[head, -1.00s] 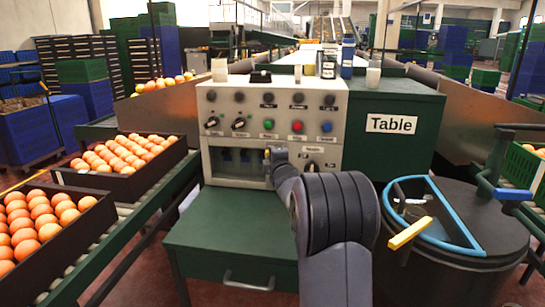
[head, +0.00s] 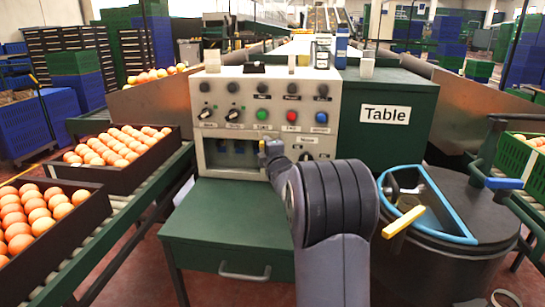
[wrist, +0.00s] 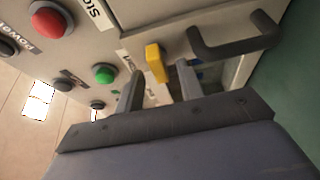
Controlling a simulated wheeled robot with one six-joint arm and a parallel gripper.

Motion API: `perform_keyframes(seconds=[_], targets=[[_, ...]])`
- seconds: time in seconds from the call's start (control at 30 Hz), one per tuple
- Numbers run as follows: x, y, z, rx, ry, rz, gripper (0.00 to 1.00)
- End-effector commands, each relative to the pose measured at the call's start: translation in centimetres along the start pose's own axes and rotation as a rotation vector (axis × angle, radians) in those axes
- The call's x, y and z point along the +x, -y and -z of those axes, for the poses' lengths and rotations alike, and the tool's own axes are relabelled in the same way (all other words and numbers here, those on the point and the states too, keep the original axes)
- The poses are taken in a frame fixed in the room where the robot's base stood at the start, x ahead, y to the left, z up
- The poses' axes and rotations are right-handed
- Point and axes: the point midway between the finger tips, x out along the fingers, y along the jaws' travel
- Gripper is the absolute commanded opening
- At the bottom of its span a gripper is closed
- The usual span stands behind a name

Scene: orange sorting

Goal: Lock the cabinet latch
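The grey control cabinet (head: 212,88) stands on a green table, with a windowed door low on its front. A yellow latch (wrist: 155,62) shows in the wrist view beside the door, near a dark bar handle (wrist: 235,42). My gripper (wrist: 158,88) is open and empty, one finger on either side of the latch's lower end. I cannot tell whether the fingers touch it.
Red (wrist: 52,20) and green (wrist: 104,74) buttons and knobs sit close to my gripper. The green table (head: 215,222) lies below. Crates of oranges (head: 120,178) line the left conveyor. A dark drum with a blue-rimmed lid (head: 450,240) stands at the right.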

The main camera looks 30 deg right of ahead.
Motion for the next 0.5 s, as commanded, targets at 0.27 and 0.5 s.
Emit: perform_keyframes(seconds=[0.27,0.5], targets=[[-4.7,-0.2,-0.1,0.001,0.001,-0.001,0.36],[-8.1,-0.1,-0.1,0.001,0.001,-0.001,0.36]])
